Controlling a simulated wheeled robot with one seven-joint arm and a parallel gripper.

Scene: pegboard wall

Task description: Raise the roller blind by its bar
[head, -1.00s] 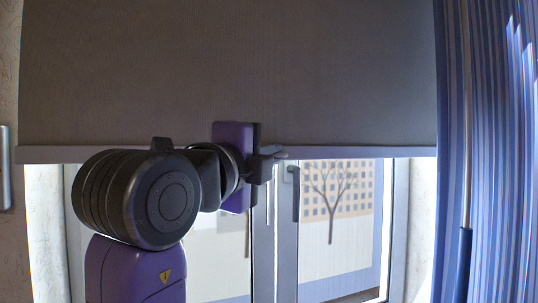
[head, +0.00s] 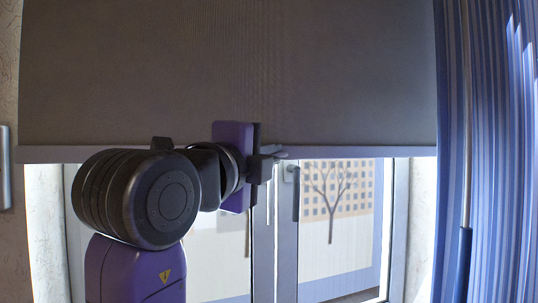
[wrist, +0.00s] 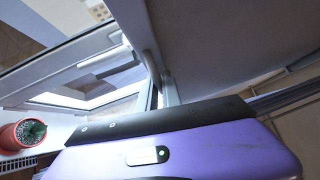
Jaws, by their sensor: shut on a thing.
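The roller blind (head: 330,75) is a grey-brown sheet covering the upper part of the window in the head view. Its pale bar (head: 350,152) runs level along the bottom edge. My gripper (head: 277,153) is at the middle of the bar and shut on it. The exact contact is partly hidden by my purple wrist. In the wrist view, my fingers (wrist: 160,75) reach up to the blind's underside (wrist: 220,45).
Below the bar are the window frame (head: 285,240) and a window handle (head: 293,180). A blue striped curtain (head: 505,150) with a rod hangs at the right. A red pot with a plant (wrist: 10,138) shows at the left of the wrist view.

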